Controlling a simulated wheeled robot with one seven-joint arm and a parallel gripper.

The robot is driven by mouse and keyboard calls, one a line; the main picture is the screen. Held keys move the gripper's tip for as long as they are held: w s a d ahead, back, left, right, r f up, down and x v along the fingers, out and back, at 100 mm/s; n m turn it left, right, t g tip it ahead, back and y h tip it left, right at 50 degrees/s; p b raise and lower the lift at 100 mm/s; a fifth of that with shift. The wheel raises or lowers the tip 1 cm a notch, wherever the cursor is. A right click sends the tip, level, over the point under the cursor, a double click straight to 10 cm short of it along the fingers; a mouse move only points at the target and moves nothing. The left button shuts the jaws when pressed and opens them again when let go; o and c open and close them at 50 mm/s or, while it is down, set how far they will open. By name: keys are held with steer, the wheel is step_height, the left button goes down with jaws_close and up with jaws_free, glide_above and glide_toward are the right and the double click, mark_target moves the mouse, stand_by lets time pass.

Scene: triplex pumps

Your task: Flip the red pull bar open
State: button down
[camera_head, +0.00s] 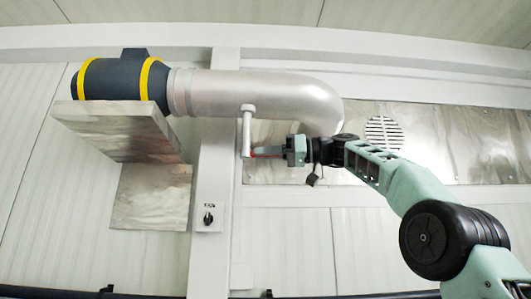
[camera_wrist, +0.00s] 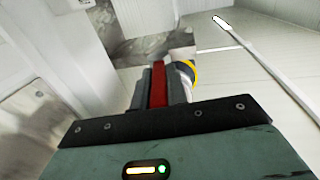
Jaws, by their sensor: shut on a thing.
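The red pull bar (camera_head: 266,155) shows as a thin red strip at the lower end of a white vertical rod (camera_head: 247,130) that hangs near the silver duct. In the wrist view the red pull bar (camera_wrist: 158,85) stands between the two grey fingers. My gripper (camera_head: 258,152) reaches in from the right, level with the rod's lower end. In the wrist view my gripper (camera_wrist: 160,72) is shut on the bar. The fingers hide most of the bar, and I cannot tell how far it is turned.
A dark blower (camera_head: 120,82) with yellow bands feeds the silver duct (camera_head: 240,93) above my gripper. A grey bracket (camera_head: 130,125) holds the blower at the left. A rotary switch (camera_head: 208,217) is on the wall column below. A round vent grille (camera_head: 384,133) is behind my arm.

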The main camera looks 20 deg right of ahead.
steer(key=c, duration=1.4)
jaws_free()
steer(key=b+v, duration=0.1)
steer(key=v, duration=1.6)
steer(key=shift+d, duration=0.2)
steer(key=shift+f, duration=0.15)
